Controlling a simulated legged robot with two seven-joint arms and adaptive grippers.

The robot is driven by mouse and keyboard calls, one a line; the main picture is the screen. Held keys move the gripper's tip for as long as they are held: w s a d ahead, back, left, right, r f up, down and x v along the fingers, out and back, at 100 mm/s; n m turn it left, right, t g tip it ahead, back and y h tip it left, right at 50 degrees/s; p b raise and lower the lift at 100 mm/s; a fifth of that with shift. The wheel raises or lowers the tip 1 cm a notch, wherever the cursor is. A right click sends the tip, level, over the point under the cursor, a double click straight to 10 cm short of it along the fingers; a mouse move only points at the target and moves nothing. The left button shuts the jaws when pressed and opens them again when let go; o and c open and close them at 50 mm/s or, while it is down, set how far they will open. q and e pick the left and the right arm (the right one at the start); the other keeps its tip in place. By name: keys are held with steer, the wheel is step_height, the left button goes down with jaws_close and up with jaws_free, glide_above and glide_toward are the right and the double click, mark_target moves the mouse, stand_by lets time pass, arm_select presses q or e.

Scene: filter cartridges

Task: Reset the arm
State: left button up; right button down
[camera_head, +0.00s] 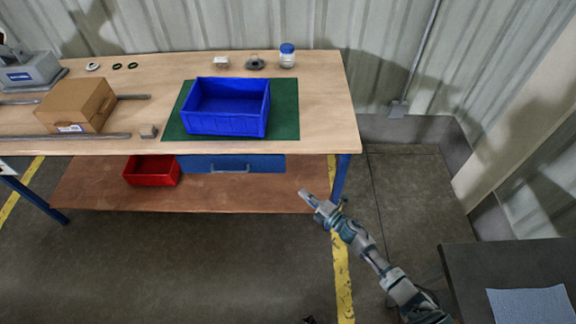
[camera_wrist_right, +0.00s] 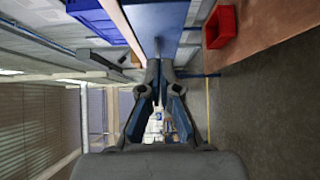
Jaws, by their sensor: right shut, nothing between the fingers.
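My right arm comes in from the lower right in the head view. Its gripper (camera_head: 306,197) is in the air in front of the workbench's right front corner, apart from the bench. In the right wrist view the two fingers (camera_wrist_right: 160,75) come together at their tips, shut with nothing between them. My left gripper does not show clearly; only a small dark shape lies at the bottom edge of the head view.
A workbench (camera_head: 310,130) holds an empty blue bin (camera_head: 225,125) on a green mat (camera_head: 287,112), a cardboard box (camera_head: 75,103) and a blue-lidded jar (camera_head: 287,57). A red bin (camera_head: 150,172) is on the lower shelf. A dark table (camera_head: 470,275) stands at right. Open floor lies in front.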

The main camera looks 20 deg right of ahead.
steer(key=s+f+m+g+h+p, duration=0.65)
steer(key=s+f+m, duration=0.75)
steer(key=s+f, duration=0.4)
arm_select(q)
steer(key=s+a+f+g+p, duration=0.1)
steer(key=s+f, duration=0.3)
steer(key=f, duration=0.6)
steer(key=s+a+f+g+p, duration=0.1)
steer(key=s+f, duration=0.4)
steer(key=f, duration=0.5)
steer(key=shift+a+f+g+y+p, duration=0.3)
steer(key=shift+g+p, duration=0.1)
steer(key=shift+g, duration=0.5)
arm_select(e)
steer(key=s+a+f+m+g, duration=0.2)
steer(key=s, duration=0.5)
steer(key=s+a+f+m+g, duration=0.2)
steer(key=s+a+g, duration=0.1)
steer(key=s, duration=0.5)
steer(key=s+a+f+m+g, duration=0.2)
steer(key=s+a+g, duration=0.1)
steer(key=s, duration=0.4)
steer(key=shift+s+f, duration=0.3)
steer(key=shift+s, duration=0.05)
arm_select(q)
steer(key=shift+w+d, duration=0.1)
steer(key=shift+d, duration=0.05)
arm_select(e)
steer(key=shift+d+f, duration=0.1)
steer(key=shift+d, duration=0.05)
